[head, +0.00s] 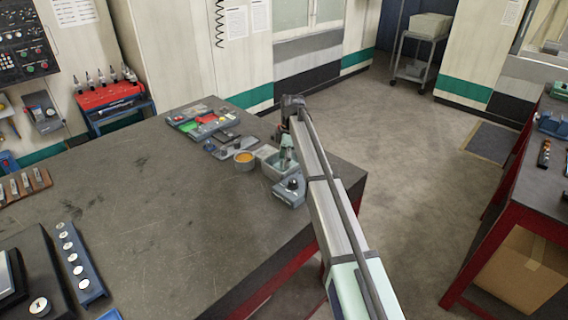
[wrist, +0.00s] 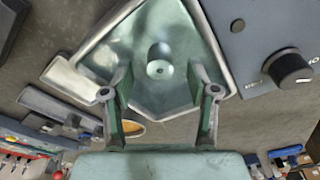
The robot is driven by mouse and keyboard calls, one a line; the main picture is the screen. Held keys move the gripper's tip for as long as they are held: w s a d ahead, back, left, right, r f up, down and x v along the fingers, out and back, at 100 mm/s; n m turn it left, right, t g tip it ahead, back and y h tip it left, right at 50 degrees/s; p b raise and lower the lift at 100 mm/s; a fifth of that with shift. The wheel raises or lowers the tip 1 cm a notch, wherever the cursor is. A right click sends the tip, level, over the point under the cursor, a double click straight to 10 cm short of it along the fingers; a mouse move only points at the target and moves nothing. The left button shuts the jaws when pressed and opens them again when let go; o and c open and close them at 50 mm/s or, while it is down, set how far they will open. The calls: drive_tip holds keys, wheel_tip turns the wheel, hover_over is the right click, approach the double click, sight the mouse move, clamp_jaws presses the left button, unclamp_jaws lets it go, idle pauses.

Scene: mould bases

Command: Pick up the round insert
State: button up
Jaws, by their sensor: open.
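The round insert (wrist: 160,60) is a small metallic cylinder with a hole in its end. It stands in a pale green angular metal tray (wrist: 165,18) in the wrist view. My gripper (wrist: 160,84) is open and empty, with one finger to each side and the insert centred slightly beyond the tips. In the head view my gripper (head: 286,152) is over the tray (head: 267,162) near the table's right edge; the insert cannot be made out there.
A grey box with a black knob (head: 290,189) stands close beside the tray. A round dish with orange contents (head: 244,160) is on the other side. Several small items and coloured trays (head: 205,122) lie behind. The middle of the table (head: 150,210) is clear.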

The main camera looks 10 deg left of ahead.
wheel_tip(320, 180, down, 2)
drive_tip(key=shift+a+f, duration=0.1)
drive_tip(key=shift+a, duration=0.05)
clamp_jaws()
idle(0.3)
